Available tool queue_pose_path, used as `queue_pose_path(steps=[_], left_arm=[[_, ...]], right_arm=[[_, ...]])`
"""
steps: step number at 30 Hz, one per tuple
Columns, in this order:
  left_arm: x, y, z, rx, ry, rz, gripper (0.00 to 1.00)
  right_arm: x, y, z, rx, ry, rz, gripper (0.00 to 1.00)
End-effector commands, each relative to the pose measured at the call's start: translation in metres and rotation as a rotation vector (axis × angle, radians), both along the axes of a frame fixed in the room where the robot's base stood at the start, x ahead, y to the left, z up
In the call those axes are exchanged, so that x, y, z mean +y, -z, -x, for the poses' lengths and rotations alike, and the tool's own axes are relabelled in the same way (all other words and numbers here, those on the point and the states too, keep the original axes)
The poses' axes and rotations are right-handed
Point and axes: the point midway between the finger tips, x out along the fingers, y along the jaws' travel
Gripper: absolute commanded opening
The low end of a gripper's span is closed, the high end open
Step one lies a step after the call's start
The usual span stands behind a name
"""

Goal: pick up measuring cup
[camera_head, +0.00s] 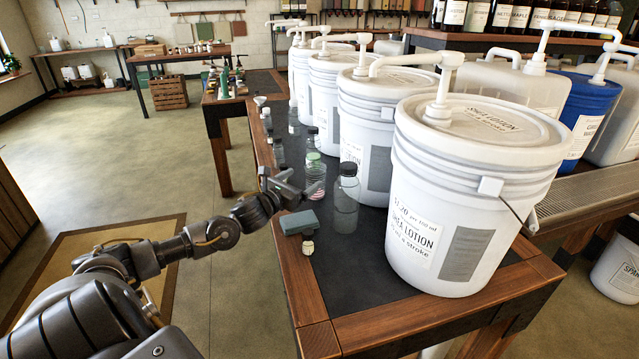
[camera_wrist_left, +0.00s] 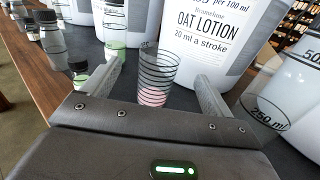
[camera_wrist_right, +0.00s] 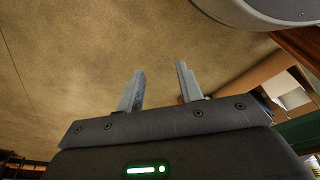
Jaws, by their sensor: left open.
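The measuring cup (camera_wrist_left: 157,78) is clear, with dark rings and a pink bottom. It stands upright on the dark tabletop and also shows in the head view (camera_head: 316,170), partly behind my left gripper. My left gripper (camera_head: 303,184) is open and low over the table. In the left wrist view its fingers lie to either side of the cup's near space, with the cup between their tips in the picture; whether they touch it I cannot tell. My right gripper (camera_wrist_right: 160,72) is open and empty over bare floor, out of the head view.
A large clear bottle (camera_head: 346,200), marked 250 ml in the left wrist view, stands right of the cup. White pump buckets (camera_head: 470,190) line the right side. Bottles with green contents (camera_wrist_left: 115,35) stand left.

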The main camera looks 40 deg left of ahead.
Motion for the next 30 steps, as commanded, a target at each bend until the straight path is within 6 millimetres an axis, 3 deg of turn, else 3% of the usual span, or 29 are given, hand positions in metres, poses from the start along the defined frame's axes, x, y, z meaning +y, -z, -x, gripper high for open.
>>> queue_pose_path(steps=[6,16,24,30], left_arm=[[0.001,-0.001,-0.029,-0.002,0.0,0.001,0.86],[-0.001,-0.002,-0.044,-0.001,0.004,0.003,0.86],[0.001,-0.005,-0.083,-0.001,0.005,0.002,0.86],[0.001,-0.004,-0.089,0.0,0.006,0.001,0.86]], right_arm=[[-0.001,0.004,0.002,0.004,-0.001,0.002,0.36],[-0.001,0.003,0.002,0.002,-0.001,0.001,0.36],[-0.006,0.019,0.009,0.011,-0.004,0.008,0.36],[-0.006,0.021,0.01,0.013,-0.004,0.009,0.36]])
